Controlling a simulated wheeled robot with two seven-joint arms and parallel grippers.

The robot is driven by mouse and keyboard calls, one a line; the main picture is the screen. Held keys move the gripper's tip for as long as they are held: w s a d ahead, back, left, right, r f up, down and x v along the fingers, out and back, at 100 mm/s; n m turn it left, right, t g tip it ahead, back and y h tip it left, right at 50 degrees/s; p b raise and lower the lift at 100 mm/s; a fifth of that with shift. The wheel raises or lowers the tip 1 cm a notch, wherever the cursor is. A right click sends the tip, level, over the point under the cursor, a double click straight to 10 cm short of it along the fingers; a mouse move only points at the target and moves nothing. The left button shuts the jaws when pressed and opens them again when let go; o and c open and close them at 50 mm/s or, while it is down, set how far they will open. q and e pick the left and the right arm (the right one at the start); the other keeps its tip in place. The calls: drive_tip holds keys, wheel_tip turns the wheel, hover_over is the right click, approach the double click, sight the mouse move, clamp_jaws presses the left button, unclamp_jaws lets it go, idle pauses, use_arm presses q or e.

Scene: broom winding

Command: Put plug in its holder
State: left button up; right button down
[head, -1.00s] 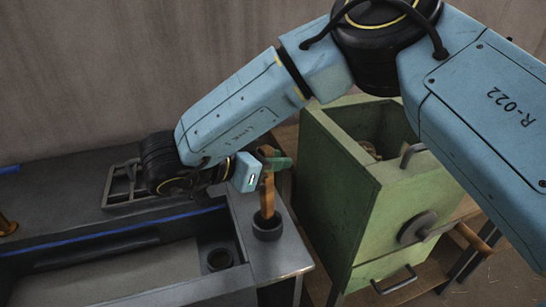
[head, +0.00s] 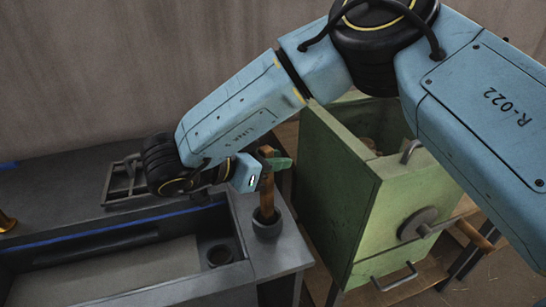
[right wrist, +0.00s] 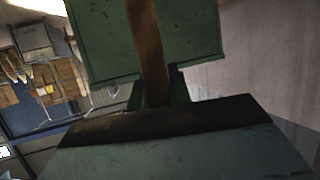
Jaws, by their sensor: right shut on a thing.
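The plug (head: 267,202) is a brown wooden stick, standing nearly upright with its lower end inside a dark round cup-shaped holder (head: 267,228) on the right end of the grey bench. How deep it sits is hidden by the cup's rim. My right gripper (head: 270,168), with green fingers, reaches in from the left and is shut on the upper part of the plug. In the right wrist view the plug (right wrist: 148,50) runs up from between the fingers; its lower end is not visible there. My left gripper is not in view.
A green open-topped box (head: 340,180) with a handwheel and handles stands close right of the bench. A long sunken trough (head: 115,272) lies at the front left, with another dark cup (head: 220,256) at its right end. A metal frame (head: 125,180) lies behind.

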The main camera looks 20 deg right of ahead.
drive_tip(key=c, duration=1.6)
unclamp_jaws()
drive_tip(key=shift+o, duration=0.2)
drive_tip(key=p+v, duration=0.5)
drive_tip(key=v, duration=0.6)
